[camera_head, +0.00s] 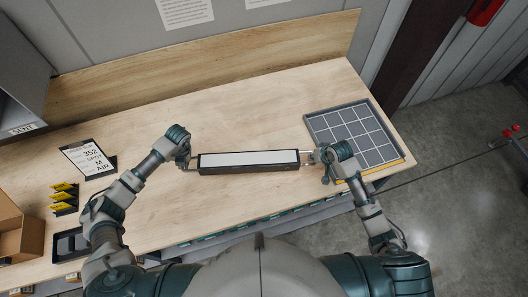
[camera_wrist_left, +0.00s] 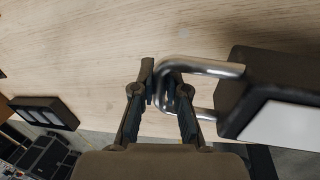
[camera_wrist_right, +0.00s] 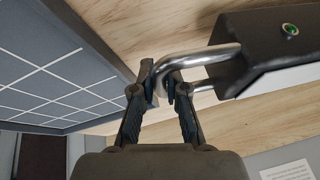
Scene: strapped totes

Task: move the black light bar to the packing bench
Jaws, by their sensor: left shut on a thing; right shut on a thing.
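The black light bar (camera_head: 248,161), with a long white panel and a metal handle at each end, is level above or on the wooden packing bench (camera_head: 225,110); I cannot tell whether it touches. My left gripper (camera_head: 186,164) is shut on its left handle, and the left wrist view shows the fingers (camera_wrist_left: 163,95) around the metal loop (camera_wrist_left: 205,66). My right gripper (camera_head: 320,160) is shut on its right handle, also seen in the right wrist view with the fingers (camera_wrist_right: 160,88) on the loop (camera_wrist_right: 200,57). A green button shows on the bar's end (camera_wrist_right: 290,30).
A grey gridded tray (camera_head: 313,124) lies at the bench's right end, close to my right gripper. A sign card (camera_head: 88,157), yellow-tagged holders (camera_head: 63,197), a dark tray (camera_head: 70,244) and a cardboard box (camera_head: 30,238) stand at left. The bench behind the bar is clear.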

